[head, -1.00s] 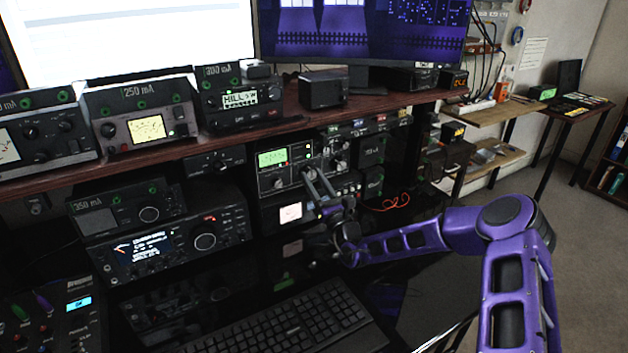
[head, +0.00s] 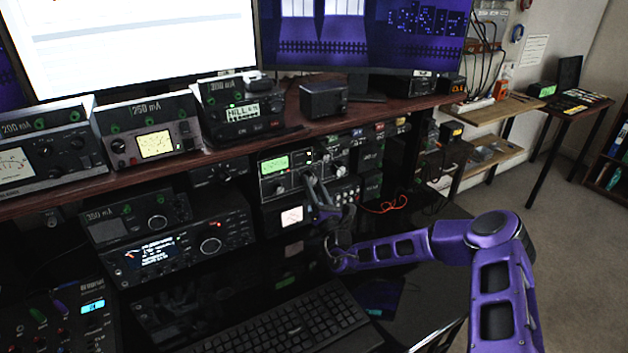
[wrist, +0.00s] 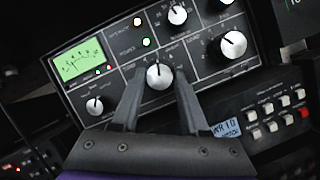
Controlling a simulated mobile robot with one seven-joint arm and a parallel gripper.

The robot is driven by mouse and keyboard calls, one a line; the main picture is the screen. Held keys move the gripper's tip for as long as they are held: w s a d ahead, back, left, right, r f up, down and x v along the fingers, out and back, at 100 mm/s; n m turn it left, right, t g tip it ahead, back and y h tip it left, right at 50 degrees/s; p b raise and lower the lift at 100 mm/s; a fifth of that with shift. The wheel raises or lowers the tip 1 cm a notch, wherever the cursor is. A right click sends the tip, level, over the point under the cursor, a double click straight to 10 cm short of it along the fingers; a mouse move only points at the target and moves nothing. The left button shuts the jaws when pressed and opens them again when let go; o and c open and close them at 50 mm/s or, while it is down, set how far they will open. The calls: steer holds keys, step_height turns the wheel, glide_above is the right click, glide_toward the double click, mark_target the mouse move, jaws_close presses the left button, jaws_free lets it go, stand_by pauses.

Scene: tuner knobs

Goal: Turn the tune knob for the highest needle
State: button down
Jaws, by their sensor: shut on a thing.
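The tuner (head: 268,196) is a dark-faced unit on the shelf below the desk's upper board. In the wrist view its panel (wrist: 120,84) carries a lit green meter (wrist: 78,66) with a thin dark needle left of the scale's middle. In the head view my gripper (head: 311,182) is at the tuner's front and hides this knob.
Other knobs surround the held one: a small one at lower left (wrist: 94,106), one above (wrist: 177,15) and a larger one at right (wrist: 233,43). A unit with white buttons (wrist: 268,112) sits below right. A keyboard (head: 270,325) lies on the glossy black desk.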

steer(key=shift+c, duration=2.1)
jaws_free()
steer(key=v, duration=0.7)
steer(key=shift+s, duration=0.2)
steer(key=shift+d+f, duration=0.1)
